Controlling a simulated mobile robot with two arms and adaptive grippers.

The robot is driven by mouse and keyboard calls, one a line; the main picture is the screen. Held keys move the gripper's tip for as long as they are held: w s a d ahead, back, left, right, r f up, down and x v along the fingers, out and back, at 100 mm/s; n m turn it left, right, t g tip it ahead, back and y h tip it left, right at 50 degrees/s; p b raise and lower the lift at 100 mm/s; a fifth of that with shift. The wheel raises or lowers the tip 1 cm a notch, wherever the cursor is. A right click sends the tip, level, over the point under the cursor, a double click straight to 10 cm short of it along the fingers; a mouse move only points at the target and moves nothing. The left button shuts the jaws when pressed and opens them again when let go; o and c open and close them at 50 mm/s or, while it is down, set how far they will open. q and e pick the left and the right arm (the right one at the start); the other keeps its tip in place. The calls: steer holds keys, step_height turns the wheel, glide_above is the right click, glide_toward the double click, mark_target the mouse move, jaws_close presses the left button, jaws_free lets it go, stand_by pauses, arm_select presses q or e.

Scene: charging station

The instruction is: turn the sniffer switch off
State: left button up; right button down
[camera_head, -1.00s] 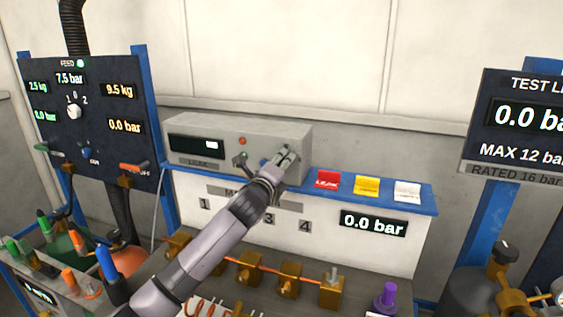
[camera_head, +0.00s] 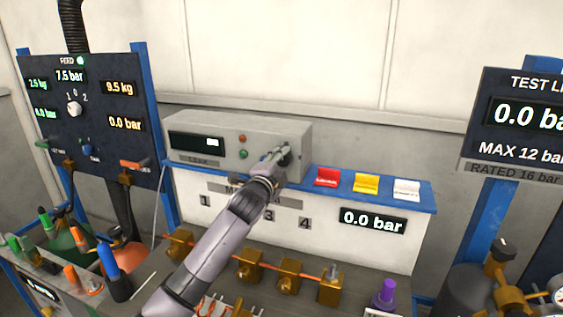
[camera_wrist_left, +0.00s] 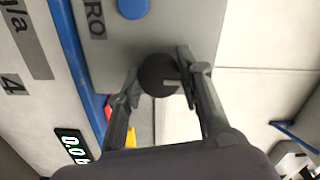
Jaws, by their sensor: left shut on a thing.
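The sniffer unit is a grey box (camera_head: 215,130) with a dark display on the blue shelf. My left gripper (camera_head: 281,155) is at the right part of its front face. In the left wrist view, a round black knob (camera_wrist_left: 155,74) with a pale mark sits on the grey face. I take it to be the sniffer switch. The left gripper (camera_wrist_left: 160,76) has its two fingers on either side of it and is shut on it. The pale mark points right in that view. The gripper mostly hides the knob in the head view. My right gripper is not in view.
A red lamp (camera_head: 242,139) and a green lamp (camera_head: 243,154) are on the box front. Red (camera_head: 327,177), yellow (camera_head: 366,183) and white (camera_head: 407,189) blocks stand on the blue shelf to the right. Brass valves (camera_head: 249,266) line the bench below.

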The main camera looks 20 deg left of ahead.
arm_select(q)
steer(key=shift+f, duration=0.15)
stand_by(0.3)
steer(key=o, duration=1.2)
steer(key=shift+c, duration=0.2)
steer(key=shift+s, duration=0.45)
steer(key=s, duration=1.1)
steer(key=shift+a, duration=0.2)
